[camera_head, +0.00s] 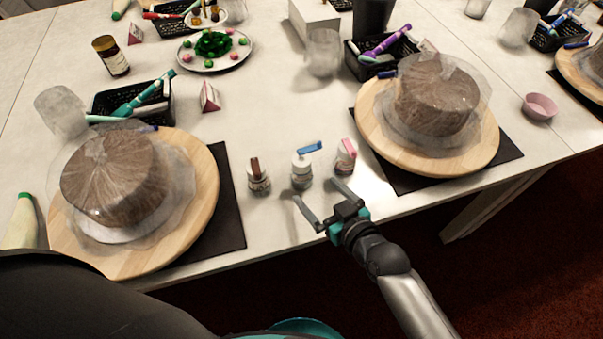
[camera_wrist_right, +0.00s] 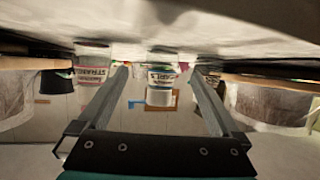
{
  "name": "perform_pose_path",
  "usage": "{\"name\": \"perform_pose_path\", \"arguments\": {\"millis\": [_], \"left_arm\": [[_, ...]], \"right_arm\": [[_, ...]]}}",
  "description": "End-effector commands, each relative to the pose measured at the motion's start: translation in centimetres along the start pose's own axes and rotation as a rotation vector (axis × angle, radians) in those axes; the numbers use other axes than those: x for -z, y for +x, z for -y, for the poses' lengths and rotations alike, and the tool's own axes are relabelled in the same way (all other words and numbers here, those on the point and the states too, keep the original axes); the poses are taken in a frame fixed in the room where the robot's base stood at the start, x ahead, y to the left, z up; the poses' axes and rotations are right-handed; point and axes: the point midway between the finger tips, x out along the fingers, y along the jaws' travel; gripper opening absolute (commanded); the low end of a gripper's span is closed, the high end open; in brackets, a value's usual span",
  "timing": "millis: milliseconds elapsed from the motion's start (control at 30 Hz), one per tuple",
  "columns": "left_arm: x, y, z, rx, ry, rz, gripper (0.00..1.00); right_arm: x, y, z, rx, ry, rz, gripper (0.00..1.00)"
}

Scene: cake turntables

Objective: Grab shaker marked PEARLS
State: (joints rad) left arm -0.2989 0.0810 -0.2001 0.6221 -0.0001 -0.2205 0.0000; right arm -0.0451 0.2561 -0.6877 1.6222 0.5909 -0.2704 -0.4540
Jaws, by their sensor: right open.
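Three small shakers stand in a row near the table's front edge in the head view: one with a brown top (camera_head: 258,181), one with a blue flag-like top (camera_head: 301,172) and one with a pink top (camera_head: 345,158). The wrist view is upside down. In it the PEARLS shaker (camera_wrist_right: 160,80) appears between and beyond the fingers; it seems to be the blue-topped one. Another labelled shaker (camera_wrist_right: 92,70) shows left of it there. My right gripper (camera_head: 316,192) is open and empty, just short of the middle shaker. My left gripper is out of view.
Wrapped cakes on wooden turntables flank the row, at left (camera_head: 201,200) and right (camera_head: 480,150). Black baskets (camera_head: 104,106) and a plate of coloured balls (camera_head: 238,60) lie farther back.

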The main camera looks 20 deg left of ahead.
Motion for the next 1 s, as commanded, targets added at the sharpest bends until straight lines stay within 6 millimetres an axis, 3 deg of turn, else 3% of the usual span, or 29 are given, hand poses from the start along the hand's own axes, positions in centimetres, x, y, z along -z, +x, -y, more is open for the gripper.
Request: {"name": "perform_pose_path", "arguments": {"millis": [233,533,867,1000], "left_arm": [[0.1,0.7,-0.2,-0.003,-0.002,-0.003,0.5],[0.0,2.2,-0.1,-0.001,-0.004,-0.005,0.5],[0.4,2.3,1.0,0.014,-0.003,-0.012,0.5],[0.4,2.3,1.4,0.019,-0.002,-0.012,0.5]], "right_arm": [[-0.2,1.8,0.1,0.001,0.001,0.001,1.0],[-0.5,5.7,0.4,0.0,0.002,0.001,1.0],[-0.4,6.2,0.3,0.0,0.0,0.002,1.0],[-0.4,6.2,0.3,0.0,0.0,0.002,0.85]]}}
